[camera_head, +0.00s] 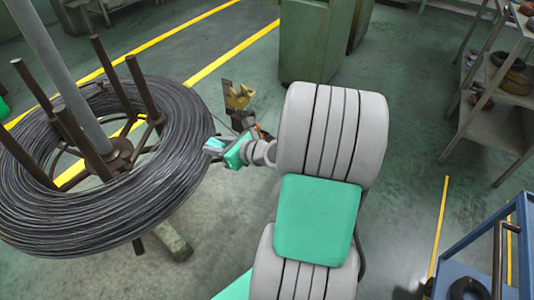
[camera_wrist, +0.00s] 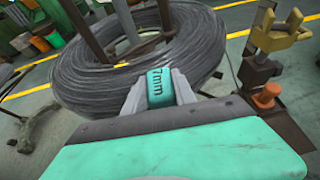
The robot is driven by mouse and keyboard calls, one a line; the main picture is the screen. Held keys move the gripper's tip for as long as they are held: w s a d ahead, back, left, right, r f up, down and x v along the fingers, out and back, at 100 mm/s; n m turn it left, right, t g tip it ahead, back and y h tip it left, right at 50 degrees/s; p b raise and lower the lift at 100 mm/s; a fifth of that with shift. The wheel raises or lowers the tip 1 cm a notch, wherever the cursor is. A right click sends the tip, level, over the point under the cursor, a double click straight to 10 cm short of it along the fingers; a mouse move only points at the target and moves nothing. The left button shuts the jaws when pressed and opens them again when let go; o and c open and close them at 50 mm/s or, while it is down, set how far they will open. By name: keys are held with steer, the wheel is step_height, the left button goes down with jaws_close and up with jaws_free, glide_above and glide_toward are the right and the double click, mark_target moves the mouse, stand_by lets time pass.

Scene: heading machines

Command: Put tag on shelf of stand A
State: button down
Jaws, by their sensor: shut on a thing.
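My gripper (camera_wrist: 160,92) is shut on a small teal tag (camera_wrist: 160,78) marked "7mm" in the wrist view. In the camera_head view my gripper (camera_head: 217,148) is beside the right edge of a large wire coil, and the tag is small and partly merged with the teal of my wrist. The coil (camera_head: 170,195) lies around the brown posts of a stand (camera_head: 120,157); it also shows behind the tag in the wrist view (camera_wrist: 100,75). No letter on any stand can be read, so I cannot tell which is stand A.
A yellow-topped fixture (camera_head: 238,97) stands just beyond my gripper; it is at the right in the wrist view (camera_wrist: 279,32). A green machine cabinet (camera_head: 315,40) is behind. A metal shelf rack (camera_head: 497,85) and a blue cart (camera_head: 480,240) are at the right. Floor between is clear.

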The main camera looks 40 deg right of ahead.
steer(key=s+d+f+m+h+b, duration=0.2)
steer(key=s+d+f+b, duration=0.15)
steer(key=d, duration=0.55)
steer(key=s+d+f+m+h+b, duration=0.25)
steer(key=s+d, duration=0.25)
steer(key=d, duration=0.4)
steer(key=shift+n+t, duration=0.25)
steer(key=shift+t, duration=0.15)
steer(key=w+d+f+b, duration=0.1)
steer(key=w+d+f, duration=0.1)
steer(key=w+f, duration=0.1)
steer(key=w+d+f+b, duration=0.1)
steer(key=w+d+f, duration=0.1)
steer(key=w+f, duration=0.1)
steer(key=w+d+f+b, duration=0.1)
steer(key=w+d+f, duration=0.1)
steer(key=w+f, duration=0.1)
steer(key=shift+w+b, duration=0.4)
steer(key=shift+w, duration=0.5)
steer(key=shift+w+d+f, duration=0.2)
steer(key=shift+f, duration=0.15)
steer(key=shift+w+d+f+b, duration=0.15)
steer(key=shift+f+b, duration=0.3)
steer(key=shift+f, duration=0.5)
steer(key=shift+w+f+b, duration=0.1)
steer(key=shift+f+b, duration=0.35)
steer(key=shift+f, duration=0.5)
steer(key=c, duration=1)
jaws_free()
